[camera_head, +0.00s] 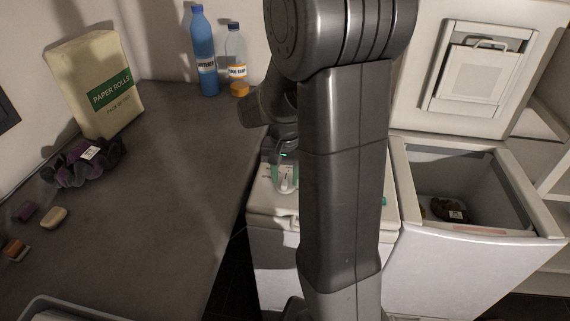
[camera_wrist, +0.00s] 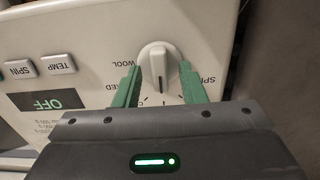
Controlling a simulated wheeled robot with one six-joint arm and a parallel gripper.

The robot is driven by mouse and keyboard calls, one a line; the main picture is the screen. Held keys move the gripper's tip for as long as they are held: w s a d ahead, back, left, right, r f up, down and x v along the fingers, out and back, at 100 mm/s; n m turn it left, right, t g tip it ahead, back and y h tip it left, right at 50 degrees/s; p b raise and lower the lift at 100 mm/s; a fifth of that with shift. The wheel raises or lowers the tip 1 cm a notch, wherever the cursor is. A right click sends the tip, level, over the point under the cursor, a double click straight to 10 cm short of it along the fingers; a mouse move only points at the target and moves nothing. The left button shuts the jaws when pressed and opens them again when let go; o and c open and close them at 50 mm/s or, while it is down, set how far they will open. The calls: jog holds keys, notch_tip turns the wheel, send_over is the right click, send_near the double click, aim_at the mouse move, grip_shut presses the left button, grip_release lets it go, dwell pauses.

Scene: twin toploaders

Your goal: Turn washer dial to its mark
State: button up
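The white washer dial (camera_wrist: 158,58) sits on the pale control panel (camera_wrist: 95,25) in the wrist view. A dark line on the dial points down in the picture. Lettering such as WOOL shows around it, upside down, and my gripper hides part of this ring. I cannot make out the task's mark. My gripper (camera_wrist: 159,78) has its green fingers on either side of the dial, close to its edges; firm contact is not visible. In the head view my gripper (camera_head: 284,172) is over the closed washer (camera_head: 268,210), partly behind my arm, and the dial cannot be made out.
TEMP (camera_wrist: 60,64) and SPIN (camera_wrist: 18,70) buttons and a dark OFF display (camera_wrist: 46,101) are left of the dial. An open-lidded toploader (camera_head: 455,255) stands right of my arm. The counter (camera_head: 150,200) at left holds paper rolls (camera_head: 95,85), bottles (camera_head: 204,50) and dark cloth (camera_head: 75,168).

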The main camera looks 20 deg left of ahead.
aim_at(285, 179)
notch_tip(285, 179, up, 14)
jog(key=shift+f+p, duration=0.2)
jog(key=shift+p, duration=0.1)
dwell(0.4)
notch_tip(285, 179, down, 14)
jog(key=shift+r+b, duration=0.1)
jog(key=shift+b, duration=0.25)
dwell(0.5)
